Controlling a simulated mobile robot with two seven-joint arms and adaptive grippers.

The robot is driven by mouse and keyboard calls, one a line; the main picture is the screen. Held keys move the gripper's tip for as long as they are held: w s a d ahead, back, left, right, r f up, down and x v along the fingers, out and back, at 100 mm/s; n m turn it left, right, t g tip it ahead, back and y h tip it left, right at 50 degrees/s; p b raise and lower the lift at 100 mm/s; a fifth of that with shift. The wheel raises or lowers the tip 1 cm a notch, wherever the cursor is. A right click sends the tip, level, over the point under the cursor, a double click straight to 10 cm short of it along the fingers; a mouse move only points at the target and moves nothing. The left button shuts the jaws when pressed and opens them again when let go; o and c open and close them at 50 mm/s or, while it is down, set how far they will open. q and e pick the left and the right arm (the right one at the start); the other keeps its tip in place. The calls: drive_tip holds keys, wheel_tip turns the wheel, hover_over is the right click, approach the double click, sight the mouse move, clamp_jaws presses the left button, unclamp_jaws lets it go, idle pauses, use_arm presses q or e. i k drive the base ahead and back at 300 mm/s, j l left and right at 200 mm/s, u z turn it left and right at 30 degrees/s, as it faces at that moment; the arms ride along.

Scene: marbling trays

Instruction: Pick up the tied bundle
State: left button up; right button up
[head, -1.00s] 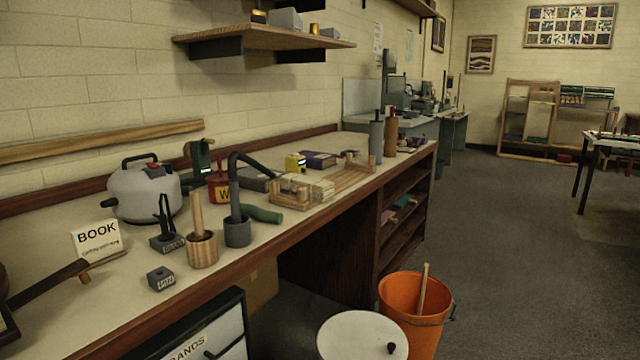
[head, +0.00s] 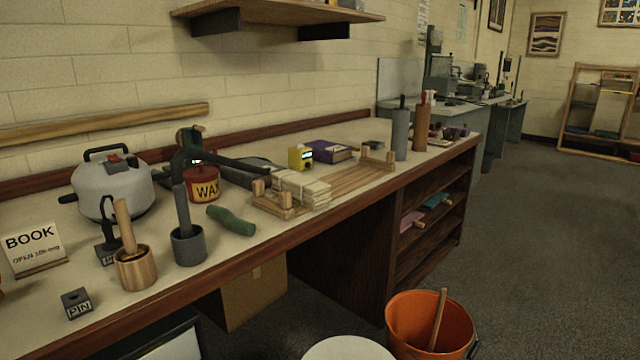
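The tied bundle (head: 303,188) is a pale cream stack of flat layers with a thin tie around it. It lies on the left end of a slatted wooden rack (head: 347,185) on the long bench, near the front edge. Its left end is close to the rack's short wooden posts. Neither of my grippers shows in the head view.
A grey pot (head: 188,247) with a bent dark tool and a wooden pot (head: 135,270) stand further left. A yellow box (head: 300,157) and a purple book (head: 327,152) are behind. An orange bucket (head: 407,325) stands on the floor.

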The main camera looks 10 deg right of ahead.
sight(313, 194)
drive_tip(key=i+l, duration=0.1)
drive_tip(key=l, duration=0.3)
drive_tip(key=i+l, duration=0.1)
drive_tip(key=l, duration=0.25)
drive_tip(key=i+l, duration=0.1)
drive_tip(key=l, duration=0.3)
drive_tip(key=i+l, duration=0.1)
drive_tip(key=l, duration=0.25)
drive_tip(key=i+l, duration=0.15)
drive_tip(key=l, duration=0.25)
drive_tip(key=i+l, duration=0.1)
drive_tip(key=l, duration=0.3)
drive_tip(key=k+z, duration=0.05)
